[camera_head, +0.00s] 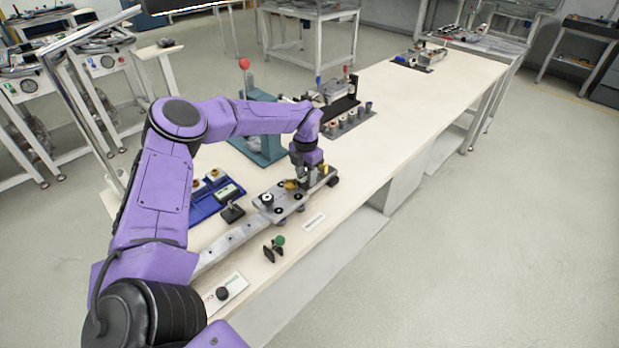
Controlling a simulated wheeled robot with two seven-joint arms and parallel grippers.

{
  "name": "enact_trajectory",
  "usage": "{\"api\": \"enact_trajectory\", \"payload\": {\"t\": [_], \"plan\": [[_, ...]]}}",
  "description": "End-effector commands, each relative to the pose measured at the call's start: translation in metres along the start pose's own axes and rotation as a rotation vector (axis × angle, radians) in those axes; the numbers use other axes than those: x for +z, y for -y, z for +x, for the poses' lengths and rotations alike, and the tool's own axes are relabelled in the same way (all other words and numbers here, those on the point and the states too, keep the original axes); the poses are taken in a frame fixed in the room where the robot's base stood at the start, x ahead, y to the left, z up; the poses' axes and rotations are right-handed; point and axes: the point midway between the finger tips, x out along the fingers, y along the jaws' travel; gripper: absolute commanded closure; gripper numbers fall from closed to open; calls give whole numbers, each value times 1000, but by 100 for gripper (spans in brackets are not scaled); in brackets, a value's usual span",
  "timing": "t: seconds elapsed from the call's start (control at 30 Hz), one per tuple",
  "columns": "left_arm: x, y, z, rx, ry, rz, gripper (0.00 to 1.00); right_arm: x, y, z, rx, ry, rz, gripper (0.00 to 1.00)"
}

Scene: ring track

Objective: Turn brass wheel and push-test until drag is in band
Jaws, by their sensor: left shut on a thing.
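The brass wheel (290,184) shows as a small gold-coloured piece on the grey metal carriage (283,207), mostly covered by my left gripper. My left gripper (299,181) reaches down over the carriage from above and is shut on the brass wheel; its fingertips are small and partly hidden. The carriage sits at the far end of a straight grey rail (232,238) on the bench. It has dark round knobs on top. My right gripper is not in view.
A blue tray (205,208) with small boxes lies left of the carriage. A green-knobbed tool (275,246) stands right of the rail. A white card (314,222) lies near the bench's right edge. A teal press (262,135) with a red ball stands behind. The far bench (440,90) is mostly clear.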

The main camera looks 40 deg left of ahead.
Motion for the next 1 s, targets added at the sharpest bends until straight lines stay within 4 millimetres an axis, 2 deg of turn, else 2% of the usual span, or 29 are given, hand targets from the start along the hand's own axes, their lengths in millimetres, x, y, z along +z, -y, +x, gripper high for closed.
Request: {"api": "enact_trajectory", "payload": {"t": [0.13, 0.17, 0.23, 0.57, 0.67, 0.9, 1.0], "plan": [[1, 0, -1, 0, 2, 0, 100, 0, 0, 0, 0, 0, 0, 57], [1, 0, -1, 0, 2, 0, 59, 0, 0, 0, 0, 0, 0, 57], [1, 1, -1, 0, 1, 0, 36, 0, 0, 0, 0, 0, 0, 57], [2, 2, -4, 0, 1, 1, 36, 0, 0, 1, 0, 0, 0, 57], [3, 1, -18, 1, 5, 0, 36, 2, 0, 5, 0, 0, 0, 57], [3, 1, -74, 1, 5, 1, 36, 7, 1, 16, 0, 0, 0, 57], [3, 2, -92, 2, 3, 2, 36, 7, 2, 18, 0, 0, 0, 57]]}}
